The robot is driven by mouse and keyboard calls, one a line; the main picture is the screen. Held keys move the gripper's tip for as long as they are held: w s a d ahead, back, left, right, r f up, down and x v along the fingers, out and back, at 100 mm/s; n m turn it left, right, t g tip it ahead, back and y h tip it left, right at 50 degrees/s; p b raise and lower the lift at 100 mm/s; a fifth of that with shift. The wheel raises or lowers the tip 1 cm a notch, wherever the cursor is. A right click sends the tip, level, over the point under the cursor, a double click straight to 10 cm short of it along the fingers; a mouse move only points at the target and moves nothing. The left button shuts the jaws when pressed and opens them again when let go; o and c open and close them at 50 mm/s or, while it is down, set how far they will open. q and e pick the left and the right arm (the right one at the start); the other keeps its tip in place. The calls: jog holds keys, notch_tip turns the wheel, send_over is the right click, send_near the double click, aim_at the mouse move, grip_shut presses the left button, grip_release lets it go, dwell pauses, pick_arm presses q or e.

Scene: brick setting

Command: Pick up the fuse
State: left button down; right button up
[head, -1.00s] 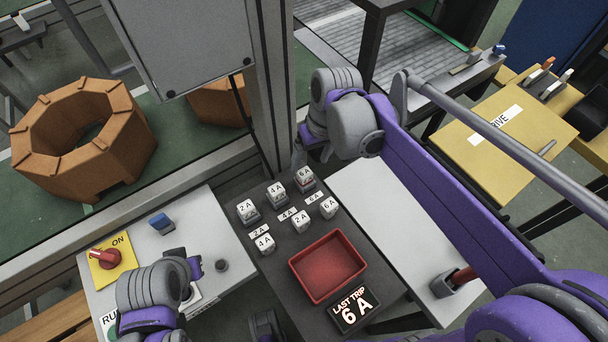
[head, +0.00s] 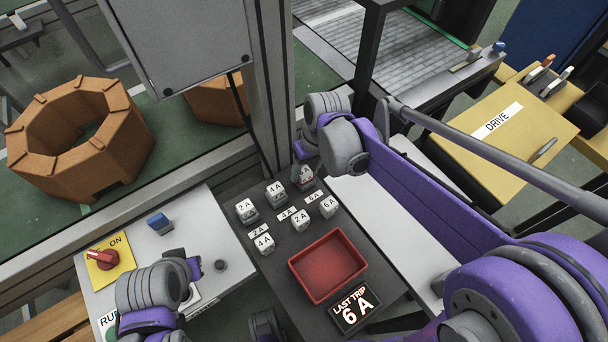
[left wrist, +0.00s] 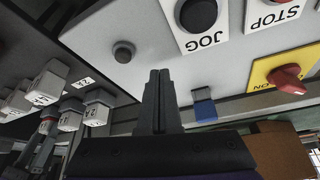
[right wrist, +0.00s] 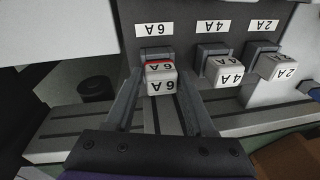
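The back-row 6 A fuse, a white block with a red band, sits in its grey holder in the right wrist view (right wrist: 161,77). In the head view my right gripper (head: 303,168) partly hides it. In the right wrist view the fingers are spread, one on each side of this fuse; contact cannot be told. Beside it stand a 4 A fuse (head: 276,191) and a 2 A fuse (head: 246,209). The loose-looking front blocks read 4 A (head: 264,244), 2 A (head: 301,220) and 6 A (head: 328,207). My left gripper (left wrist: 158,78) is shut and empty over the control panel.
A red tray (head: 328,265) and a "LAST TRIP 6 A" display (head: 355,306) are at the front of the dark fuse panel. A grey post (head: 268,90) rises close behind the fuses. The left panel has a red knob (head: 104,258) and a blue switch (head: 160,223).

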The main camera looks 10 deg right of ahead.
grip_shut()
